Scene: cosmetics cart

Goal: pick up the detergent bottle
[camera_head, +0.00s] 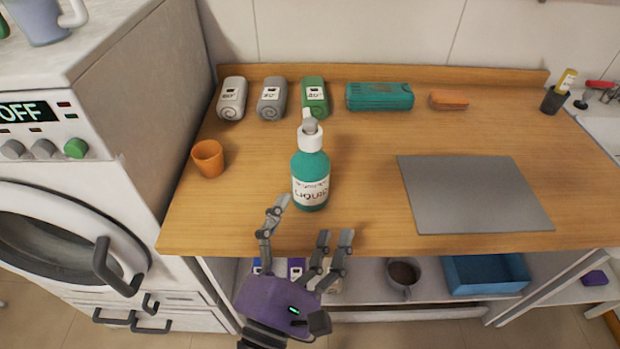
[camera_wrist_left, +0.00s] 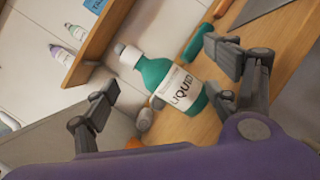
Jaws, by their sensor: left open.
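The detergent bottle (camera_head: 311,170) is teal with a white pump cap and a label reading "LIQUID". It stands upright on the wooden counter near its front edge. It also shows in the left wrist view (camera_wrist_left: 172,88), between the open fingers. My left gripper (camera_head: 305,225) is purple with grey fingers. It is open and empty, at the counter's front edge, just short of the bottle in the head view. I see no contact between fingers and bottle. My right gripper is not in view.
An orange cup (camera_head: 208,158) stands left of the bottle. Rolled towels (camera_head: 272,98) and a teal pack (camera_head: 380,96) line the back. A grey board (camera_head: 474,195) lies to the right. A washing machine (camera_head: 90,180) stands left of the counter.

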